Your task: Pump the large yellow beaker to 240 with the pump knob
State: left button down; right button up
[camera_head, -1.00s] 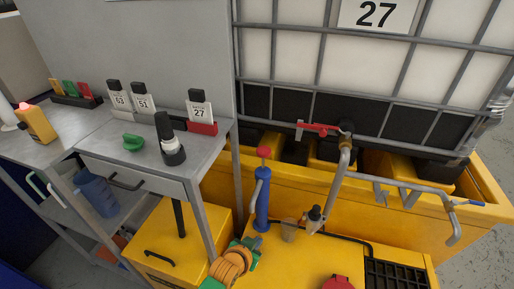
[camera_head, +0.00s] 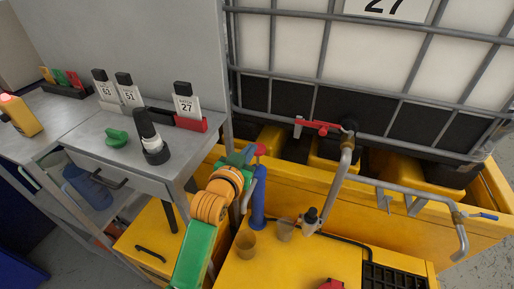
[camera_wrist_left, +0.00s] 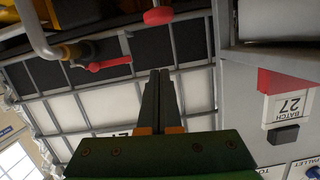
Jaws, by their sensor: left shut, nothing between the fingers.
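The blue pump (camera_head: 259,203) stands upright on the yellow deck, with its red knob (camera_head: 261,149) on top. In the left wrist view the red knob (camera_wrist_left: 158,16) is at the top edge, beyond the fingertips. Two small translucent amber beakers stand on the deck: one (camera_head: 246,243) in front of the pump, the other (camera_head: 285,229) beside the spout valve. I cannot tell their marks or which is the large yellow one. My left gripper (camera_head: 241,155) is shut and empty, close beside the red knob on its left; contact is unclear. My right gripper is out of view.
A pipe with a red-handled valve (camera_head: 318,126) comes down from the caged tank right of the pump. The grey bench (camera_head: 125,155) with bottles and batch cards is left. A black grate (camera_head: 394,276) lies at the deck's front right.

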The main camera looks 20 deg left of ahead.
pick_arm(q)
send_over(258, 159)
jog(key=v, duration=0.2)
notch_tip(258, 159, down, 2)
notch_tip(258, 159, down, 4)
jog(key=shift+s+d+f+b, duration=0.1)
jog(key=shift+d+b, duration=0.05)
jog(key=shift+b, duration=0.3)
notch_tip(258, 159, down, 8)
jog(key=b, duration=0.5)
jog(key=shift+s, duration=0.1)
